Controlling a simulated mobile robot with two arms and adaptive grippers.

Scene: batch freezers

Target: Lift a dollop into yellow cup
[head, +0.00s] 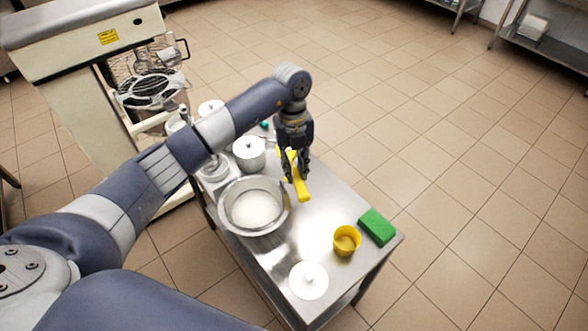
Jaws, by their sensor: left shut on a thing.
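A yellow cup (346,240) stands upright on the steel table (285,240), near its right end. A wide metal bowl (225,217) with white stuff (255,208) in it stands left of the cup. My left gripper (295,178) is above the table, right of and behind the bowl. It is shut on a yellow tool (302,190), which hangs down slanting between the fingers. I cannot tell what the tool's far end looks like, as the gripper hides part of it. My right gripper is not in view.
A green block (377,227) lies by the cup at the table edge. A white round lid (308,280) lies at the front. Lidded metal pots (249,150) stand behind the bowl. A large mixer-like machine (85,50) stands at the back left. Tiled floor lies open to the right.

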